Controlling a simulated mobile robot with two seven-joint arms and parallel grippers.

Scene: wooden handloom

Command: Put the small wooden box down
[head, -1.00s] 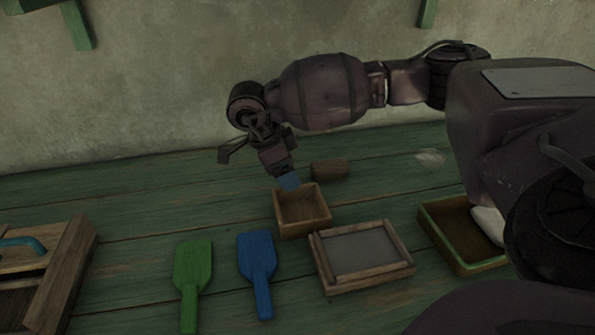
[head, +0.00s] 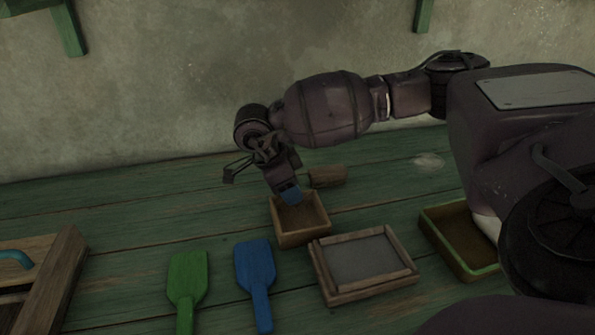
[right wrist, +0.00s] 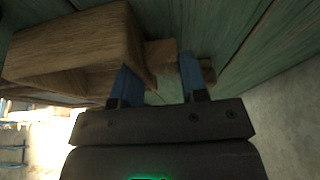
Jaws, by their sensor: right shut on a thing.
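The small wooden box (head: 298,238) is open-topped and upright in the middle of the head view, at the green plank table. My right gripper (head: 291,196) reaches down from behind to its far rim and is shut on it, with blue fingertips at the wall. I cannot tell whether the box's underside touches the planks. In the right wrist view the box (right wrist: 70,48) fills the upper left, and the gripper's blue fingers (right wrist: 162,82) stand at its edge. My left gripper is out of view.
A wooden block (head: 328,176) lies close behind the box. A framed grey tray (head: 337,293) is close at front right, a green-rimmed tray (head: 456,262) farther right. Green (head: 187,280) and blue (head: 254,265) paddles lie left and front. The planks left of the box are clear.

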